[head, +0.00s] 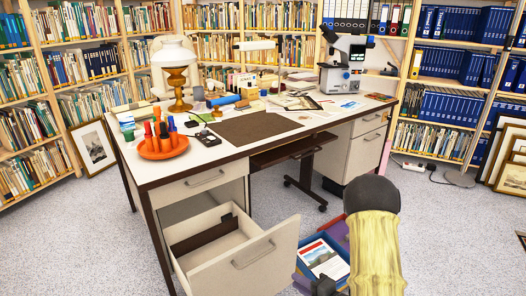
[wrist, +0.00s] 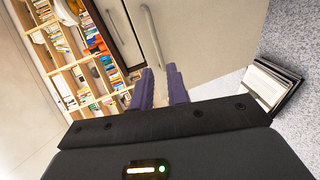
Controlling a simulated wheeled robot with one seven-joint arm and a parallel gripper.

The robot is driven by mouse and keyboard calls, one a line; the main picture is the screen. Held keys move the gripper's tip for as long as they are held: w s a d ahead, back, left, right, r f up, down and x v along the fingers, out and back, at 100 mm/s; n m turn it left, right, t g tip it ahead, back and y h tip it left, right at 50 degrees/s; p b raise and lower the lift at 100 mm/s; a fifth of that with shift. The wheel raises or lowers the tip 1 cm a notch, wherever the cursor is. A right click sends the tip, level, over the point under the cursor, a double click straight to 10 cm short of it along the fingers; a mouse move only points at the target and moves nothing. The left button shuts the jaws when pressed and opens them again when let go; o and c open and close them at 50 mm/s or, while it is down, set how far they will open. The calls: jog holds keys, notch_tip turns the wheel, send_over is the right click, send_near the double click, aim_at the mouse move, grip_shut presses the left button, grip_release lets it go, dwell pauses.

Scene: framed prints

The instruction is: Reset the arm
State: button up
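My arm (head: 375,245) reaches down at the lower right of the head view, in front of the desk. Only a dark bit of its end shows at the bottom edge there. In the wrist view my gripper (wrist: 160,88) shows two purple fingers with a gap between them and nothing clearly held. A pale panel with a long handle (wrist: 151,34) lies beyond the fingertips.
The desk (head: 230,155) has its lower left drawer (head: 245,262) pulled out, left of my arm. A blue box (head: 322,262) with papers stands on the floor beside my arm. Bookshelves (head: 95,70) line the walls. Framed prints (head: 93,146) lean at both sides. Open floor lies at right (head: 450,230).

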jog(key=d+r+m+g+h, duration=0.3)
jog(key=d+m+h, duration=0.2)
jog(key=m+h, duration=0.5)
jog(key=s+a+r+m+g, duration=0.2)
jog(key=s+r+m+g, duration=0.45)
jog(key=s+m, duration=0.75)
notch_tip(320, 180, up, 38)
jog(key=w+m+p, duration=0.1)
jog(key=p, duration=3.7)
jog(key=shift+w, duration=0.4)
jog(key=shift+a+r+t, duration=0.1)
jog(key=shift+t, duration=0.15)
